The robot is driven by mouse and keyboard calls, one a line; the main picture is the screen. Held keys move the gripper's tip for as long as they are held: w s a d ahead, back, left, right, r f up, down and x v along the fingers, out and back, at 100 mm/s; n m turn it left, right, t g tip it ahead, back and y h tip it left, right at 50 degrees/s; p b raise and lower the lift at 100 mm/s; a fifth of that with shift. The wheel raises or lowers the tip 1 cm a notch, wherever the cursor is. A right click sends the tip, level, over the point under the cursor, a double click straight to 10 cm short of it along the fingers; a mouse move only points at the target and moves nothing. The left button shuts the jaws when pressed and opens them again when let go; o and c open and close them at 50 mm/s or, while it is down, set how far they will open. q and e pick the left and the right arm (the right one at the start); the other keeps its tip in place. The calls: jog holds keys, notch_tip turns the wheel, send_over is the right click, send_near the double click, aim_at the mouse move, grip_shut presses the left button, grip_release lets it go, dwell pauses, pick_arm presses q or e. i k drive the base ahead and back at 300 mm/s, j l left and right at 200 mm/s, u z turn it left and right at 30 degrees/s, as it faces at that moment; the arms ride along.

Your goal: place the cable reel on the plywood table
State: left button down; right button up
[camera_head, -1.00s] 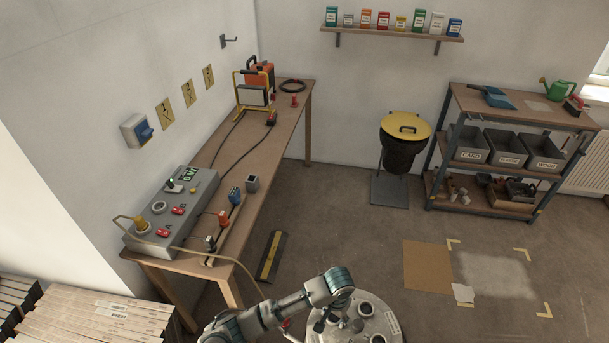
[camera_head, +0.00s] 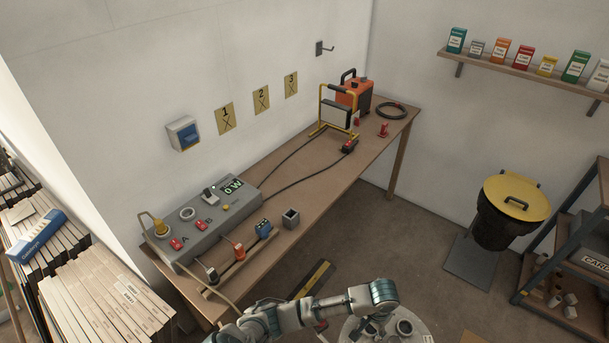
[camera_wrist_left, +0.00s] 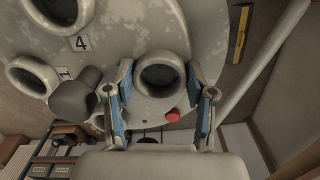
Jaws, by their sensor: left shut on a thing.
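The cable reel (camera_head: 405,328) is a round, speckled grey drum face with dark socket openings, at the bottom edge of the head view under my left arm. In the left wrist view the reel (camera_wrist_left: 200,25) fills the upper part, with number labels, a dark grey knob and a red button. My left gripper (camera_wrist_left: 160,75) has its blue-padded fingers on either side of one socket and is shut on the reel. The reel's lower part is hidden. The plywood table (camera_head: 330,165) is the long brown table along the wall. My right gripper is not in view.
A grey control box (camera_head: 205,220), a work lamp (camera_head: 335,112), an orange case (camera_head: 357,92), a black cable coil (camera_head: 392,110) and a small grey box (camera_head: 291,218) stand on the table. Cables cross its middle. Bare wood shows along its front-middle part. A yellow-lidded bin (camera_head: 510,205) stands at right.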

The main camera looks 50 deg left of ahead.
aim_at(321, 183)
jog(key=i+u, duration=0.3)
jog(key=i, duration=0.2)
jog(key=i+l+u, duration=0.1)
jog(key=i+u, duration=0.25)
jog(key=i+l+u, duration=0.3)
jog(key=i, duration=0.3)
